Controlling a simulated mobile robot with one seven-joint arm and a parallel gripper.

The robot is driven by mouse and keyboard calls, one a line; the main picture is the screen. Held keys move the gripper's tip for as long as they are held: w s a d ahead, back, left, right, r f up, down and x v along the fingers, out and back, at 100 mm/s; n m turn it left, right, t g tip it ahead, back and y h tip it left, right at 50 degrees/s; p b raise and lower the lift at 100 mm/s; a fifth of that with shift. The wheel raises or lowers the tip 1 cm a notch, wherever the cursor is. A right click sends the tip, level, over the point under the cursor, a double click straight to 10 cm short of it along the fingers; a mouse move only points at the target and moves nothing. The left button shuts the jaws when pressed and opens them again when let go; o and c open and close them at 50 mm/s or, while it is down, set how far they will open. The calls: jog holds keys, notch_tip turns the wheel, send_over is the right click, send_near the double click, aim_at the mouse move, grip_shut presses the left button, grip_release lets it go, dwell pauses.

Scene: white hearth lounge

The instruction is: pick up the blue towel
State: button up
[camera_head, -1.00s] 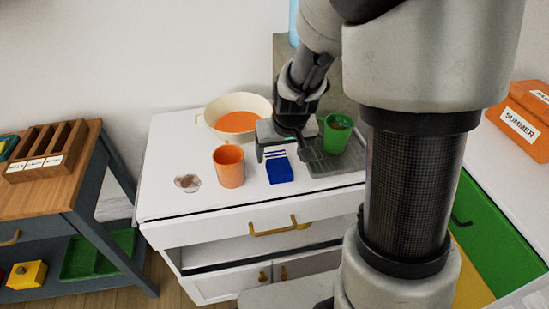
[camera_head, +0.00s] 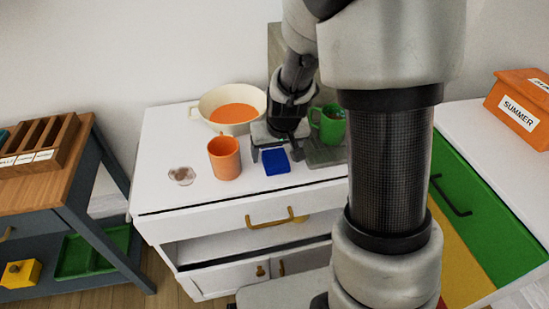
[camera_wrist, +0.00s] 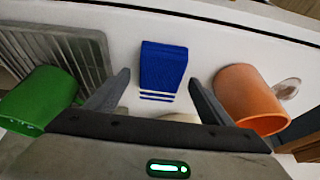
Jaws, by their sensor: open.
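The blue towel (camera_head: 276,162) lies flat on the white cabinet top, right of the orange cup. In the wrist view the towel (camera_wrist: 163,66) is a small folded rectangle with white stripes at one end. My gripper (camera_head: 274,151) is over the towel's far part and hides its striped end in the head view. In the wrist view the two fingers of my gripper (camera_wrist: 160,84) are spread apart, one on each side of the towel, with nothing between them held. I cannot tell the exact height of the fingertips above the surface.
The orange cup (camera_head: 225,158) stands close left of my gripper, and the green mug (camera_head: 330,125) stands on the grey tray (camera_head: 326,156) close right. A cream bowl (camera_head: 232,106) with orange contents is behind. A clear coaster (camera_head: 182,175) lies left. The cabinet's front edge is clear.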

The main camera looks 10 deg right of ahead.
aim_at(275, 156)
dwell(0.3)
jog(key=c, duration=1.2)
jog(key=shift+o, duration=0.2)
notch_tip(275, 156, up, 10)
jog(key=p, duration=0.3)
jog(key=shift+r+p, duration=0.2)
jog(key=shift+p, duration=0.2)
jog(key=o, duration=0.4)
jog(key=shift+c, duration=1.3)
jog(key=shift+s, duration=0.1)
